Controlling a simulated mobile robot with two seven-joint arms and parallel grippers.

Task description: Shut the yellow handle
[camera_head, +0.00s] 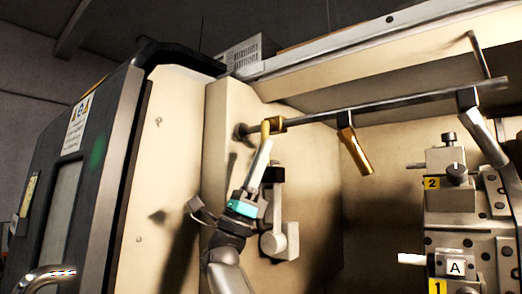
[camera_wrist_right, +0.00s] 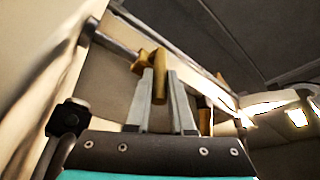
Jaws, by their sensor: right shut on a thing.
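The yellow handle (camera_head: 266,129) sits on a small brass valve body at the left end of a grey pipe. My right gripper (camera_head: 263,150) reaches up to it from below, and its fingertips are at the handle. In the right wrist view, the yellow handle (camera_wrist_right: 159,86) stands between the two grey fingers (camera_wrist_right: 160,84) of my right gripper, which is shut on it. The fingers cover part of the handle's sides. The handle is still joined to the valve at the pipe. My left gripper is not in view.
The grey pipe (camera_head: 400,98) runs right across the machine opening. A brass nozzle (camera_head: 357,152) and a grey nozzle (camera_head: 483,132) hang from it. A tool block (camera_head: 450,190) stands at right. A dark door (camera_head: 95,165) with a metal handle (camera_head: 45,276) is at left.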

